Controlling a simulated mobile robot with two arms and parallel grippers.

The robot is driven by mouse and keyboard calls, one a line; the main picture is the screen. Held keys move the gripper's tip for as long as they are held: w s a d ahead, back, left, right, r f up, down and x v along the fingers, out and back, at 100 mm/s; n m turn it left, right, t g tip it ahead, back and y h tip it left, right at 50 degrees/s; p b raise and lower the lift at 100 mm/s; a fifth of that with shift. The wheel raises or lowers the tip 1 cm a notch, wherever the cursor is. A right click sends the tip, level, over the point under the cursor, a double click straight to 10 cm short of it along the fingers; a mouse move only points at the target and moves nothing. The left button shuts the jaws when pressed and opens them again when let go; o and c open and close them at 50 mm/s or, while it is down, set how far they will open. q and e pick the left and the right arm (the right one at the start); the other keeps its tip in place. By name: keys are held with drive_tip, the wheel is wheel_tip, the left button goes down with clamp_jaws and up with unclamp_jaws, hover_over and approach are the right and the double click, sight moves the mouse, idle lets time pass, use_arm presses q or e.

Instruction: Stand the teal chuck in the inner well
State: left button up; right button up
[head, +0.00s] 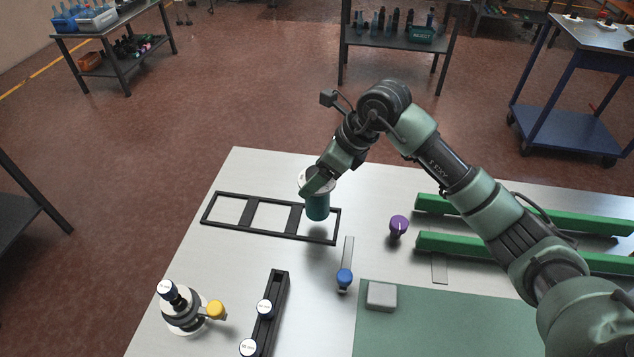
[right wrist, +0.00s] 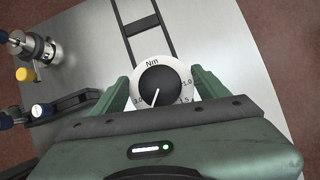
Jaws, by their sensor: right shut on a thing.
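The teal chuck (head: 317,207) hangs upright in my right gripper (head: 318,184), above the right end of a black frame (head: 246,211) with three square wells. A white dial marked "Nm" with a dark centre tops the held piece; it shows between my green fingers in the right wrist view (right wrist: 163,85). My right gripper is shut on the chuck, and the chuck looks clear of the table. It partly hides the frame's right well. The left and middle wells look empty. My left gripper is not in view.
Green rails (head: 520,214) lie farther right. A black bar (head: 268,325) and a fixture with a yellow knob (head: 215,309) are nearer.

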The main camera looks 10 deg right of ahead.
drive_tip(key=shift+f+p, duration=0.55)
drive_tip(key=shift+f, duration=1.6)
drive_tip(key=o, duration=2.1)
